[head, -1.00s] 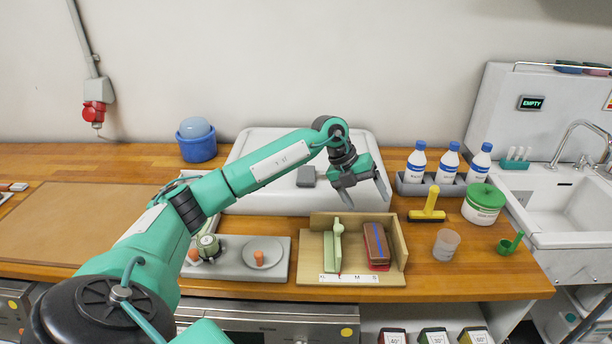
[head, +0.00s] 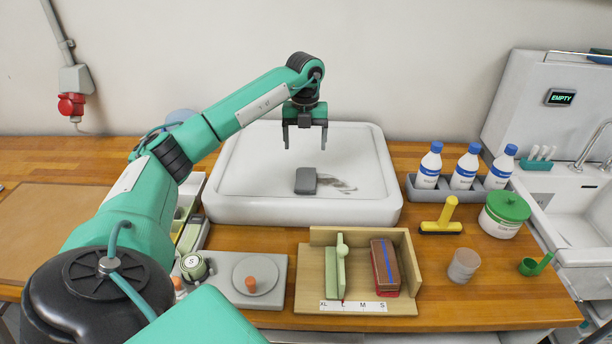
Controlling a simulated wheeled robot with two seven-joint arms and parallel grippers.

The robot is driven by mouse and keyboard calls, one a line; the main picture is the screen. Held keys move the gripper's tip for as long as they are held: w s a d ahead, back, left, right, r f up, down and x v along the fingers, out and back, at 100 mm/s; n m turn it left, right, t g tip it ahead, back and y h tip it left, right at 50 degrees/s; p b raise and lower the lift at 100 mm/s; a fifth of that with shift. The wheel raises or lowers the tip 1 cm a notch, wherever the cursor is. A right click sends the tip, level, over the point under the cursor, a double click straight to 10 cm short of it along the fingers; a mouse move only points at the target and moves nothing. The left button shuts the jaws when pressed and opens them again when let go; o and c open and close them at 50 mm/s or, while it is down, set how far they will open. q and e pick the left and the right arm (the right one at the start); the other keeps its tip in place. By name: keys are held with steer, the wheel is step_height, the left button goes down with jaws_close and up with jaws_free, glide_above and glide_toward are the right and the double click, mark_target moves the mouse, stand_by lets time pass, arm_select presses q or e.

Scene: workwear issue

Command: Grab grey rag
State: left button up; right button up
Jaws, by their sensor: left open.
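A small dark grey block-like thing (head: 306,181), perhaps the folded grey rag, lies in the white tray (head: 225,205), beside a grey smear on the tray's floor. My left gripper (head: 304,145) points down above the tray, a little behind and above the grey thing. Its two fingers are apart with nothing between them. It does not touch the grey thing. My right gripper is not in view.
A wooden holder (head: 312,290) with a green piece and a brown block stands in front of the tray. A grey plate (head: 240,297) is front left.

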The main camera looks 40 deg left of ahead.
arm_select(q)
steer(key=p, duration=0.1)
glide_above(306, 178)
step_height(306, 178, down, 6)
steer(key=shift+s+a+r, duration=0.1)
steer(key=shift+f, duration=0.3)
step_height(306, 178, down, 4)
steer(key=p, duration=0.3)
steer(key=shift+f, duration=0.65)
steer(key=shift+c, duration=0.2)
steer(key=c, duration=1)
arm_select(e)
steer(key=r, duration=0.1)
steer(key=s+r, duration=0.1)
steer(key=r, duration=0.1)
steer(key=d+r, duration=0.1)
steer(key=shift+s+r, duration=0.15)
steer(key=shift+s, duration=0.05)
